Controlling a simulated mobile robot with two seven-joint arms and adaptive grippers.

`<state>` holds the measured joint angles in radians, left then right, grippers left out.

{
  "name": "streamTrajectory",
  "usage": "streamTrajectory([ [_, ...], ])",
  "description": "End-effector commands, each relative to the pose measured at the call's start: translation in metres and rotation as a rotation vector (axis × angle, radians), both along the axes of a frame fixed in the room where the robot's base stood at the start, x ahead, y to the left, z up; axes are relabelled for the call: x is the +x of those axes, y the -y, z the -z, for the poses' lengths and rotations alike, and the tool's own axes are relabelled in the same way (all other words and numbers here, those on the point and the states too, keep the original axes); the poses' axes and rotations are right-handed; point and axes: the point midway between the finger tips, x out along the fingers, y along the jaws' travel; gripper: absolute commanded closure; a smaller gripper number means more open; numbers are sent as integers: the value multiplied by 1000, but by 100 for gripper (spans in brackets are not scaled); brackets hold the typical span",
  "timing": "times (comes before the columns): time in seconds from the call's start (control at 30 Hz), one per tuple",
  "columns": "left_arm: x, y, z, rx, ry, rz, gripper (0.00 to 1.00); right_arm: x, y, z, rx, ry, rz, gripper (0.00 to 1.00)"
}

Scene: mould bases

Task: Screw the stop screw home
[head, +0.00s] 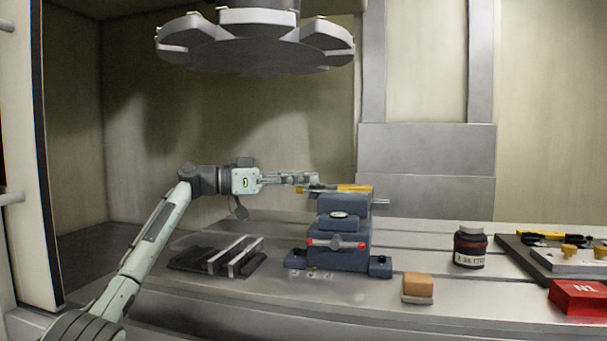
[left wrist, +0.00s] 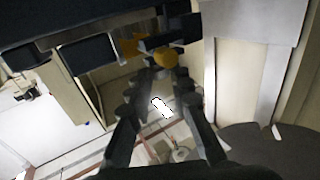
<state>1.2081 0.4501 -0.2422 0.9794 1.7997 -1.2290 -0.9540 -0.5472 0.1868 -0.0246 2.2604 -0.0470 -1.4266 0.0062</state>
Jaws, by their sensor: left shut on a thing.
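A blue-grey vice (head: 338,250) stands on the slotted table, with a yellow bar (head: 350,188) along its top. My left gripper (head: 315,181) reaches in level from the left, at the bar's left part. In the left wrist view its fingers (left wrist: 163,76) close together at a round yellow knob, which I take to be the stop screw (left wrist: 166,57). The fingers are shut on it. The yellow bar also shows beside the knob in the left wrist view (left wrist: 130,46). How deep the screw sits is hidden. My right gripper is not in view.
A grey tool carousel (head: 255,50) hangs above. Left of the vice lies a dark tray with metal bars (head: 240,253). To the right are an orange-tan block (head: 418,289), a dark jar (head: 470,249), a red N1 block (head: 580,297) and a plate with brass knobs (head: 570,262).

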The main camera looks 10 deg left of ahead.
Motion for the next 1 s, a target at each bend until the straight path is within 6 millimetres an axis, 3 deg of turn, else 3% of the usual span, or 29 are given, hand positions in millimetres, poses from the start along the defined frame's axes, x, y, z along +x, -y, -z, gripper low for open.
streamTrajectory([
  [0.27,0,0,0,0,0,0,100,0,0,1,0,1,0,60],
  [0.3,0,0,1,0,-1,0,75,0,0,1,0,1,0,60],
  [0.43,0,0,0,0,0,0,59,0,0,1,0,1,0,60],
  [0.77,-1,-2,0,0,0,-1,59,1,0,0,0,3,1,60],
  [1.0,-17,-34,1,-1,0,-3,59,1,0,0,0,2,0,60],
])
